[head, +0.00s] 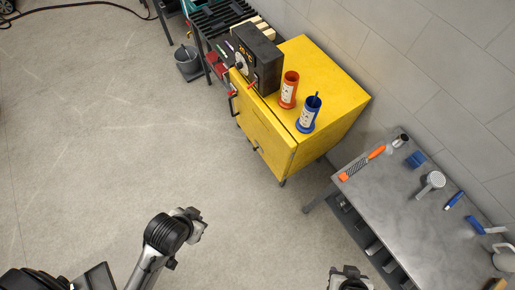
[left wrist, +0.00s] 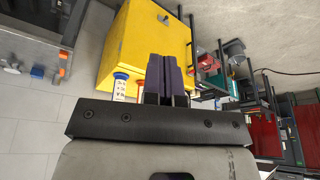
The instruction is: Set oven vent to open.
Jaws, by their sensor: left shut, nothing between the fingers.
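The oven is most likely the small black box (head: 258,58) on top of the yellow cabinet. Its front faces left, with a pale round dial (head: 241,61) and small red parts beside it. The vent and its setting are too small to make out. My left gripper (head: 197,222) is out over the open floor, well short of the cabinet. In the left wrist view its fingers (left wrist: 168,75) are together and empty, and they cover where the oven would be. My right gripper (head: 348,277) shows only partly at the bottom edge, away from the oven; its fingers are unclear.
A grey table (head: 415,228) with several tools stands at right. A grey bucket (head: 187,62) stands on the floor beyond the cabinet.

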